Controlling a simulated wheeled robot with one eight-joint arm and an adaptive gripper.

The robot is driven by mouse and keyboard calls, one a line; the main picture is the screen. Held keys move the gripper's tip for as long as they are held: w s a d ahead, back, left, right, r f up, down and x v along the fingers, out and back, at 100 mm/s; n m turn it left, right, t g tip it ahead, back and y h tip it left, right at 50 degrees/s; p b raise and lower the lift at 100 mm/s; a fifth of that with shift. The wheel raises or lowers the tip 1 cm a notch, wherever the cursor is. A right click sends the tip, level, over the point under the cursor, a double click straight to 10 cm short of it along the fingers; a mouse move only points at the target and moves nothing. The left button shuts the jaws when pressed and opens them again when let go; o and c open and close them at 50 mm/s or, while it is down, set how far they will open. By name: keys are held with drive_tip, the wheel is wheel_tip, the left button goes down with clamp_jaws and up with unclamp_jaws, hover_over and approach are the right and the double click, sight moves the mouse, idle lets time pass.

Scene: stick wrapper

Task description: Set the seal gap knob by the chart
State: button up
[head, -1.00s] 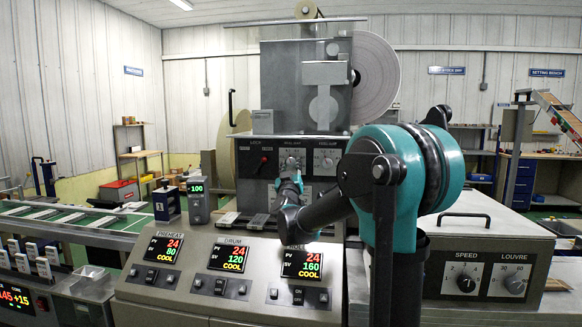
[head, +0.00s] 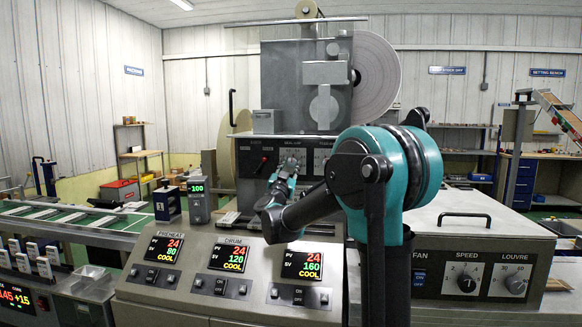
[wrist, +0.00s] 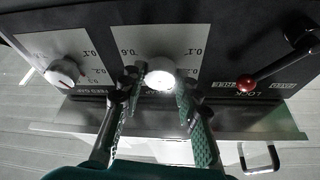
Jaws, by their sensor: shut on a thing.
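In the wrist view the middle dial's pale round knob (wrist: 160,77) sits between the fingertips of my gripper (wrist: 160,82), which is shut on it. The dial plate has numbers, upside down in this view; its name and the knob's pointer cannot be read. In the head view my gripper (head: 290,168) reaches the dark control panel (head: 251,153) at the middle dial and covers most of the knob. I cannot make out a readable setting chart in either view.
The feed gap knob (wrist: 62,73) is on one side of my fingers, and the red-tipped lock lever (wrist: 246,83) on the other. Below the panel stands a console with lit displays (head: 229,258). A box with speed and louvre knobs (head: 468,280) is at the right.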

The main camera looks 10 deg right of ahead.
drive_tip(key=shift+a+m+g+h, duration=0.1)
drive_tip(key=shift+m+g+h, duration=0.3)
drive_tip(key=shift+m, duration=0.7)
drive_tip(key=shift+m+g+h, duration=0.3)
drive_tip(key=shift+m+h, duration=0.2)
drive_tip(key=shift+m, duration=0.6)
drive_tip(key=o, duration=1.2)
drive_tip(key=shift+c, duration=0.2)
drive_tip(key=v, duration=1.2)
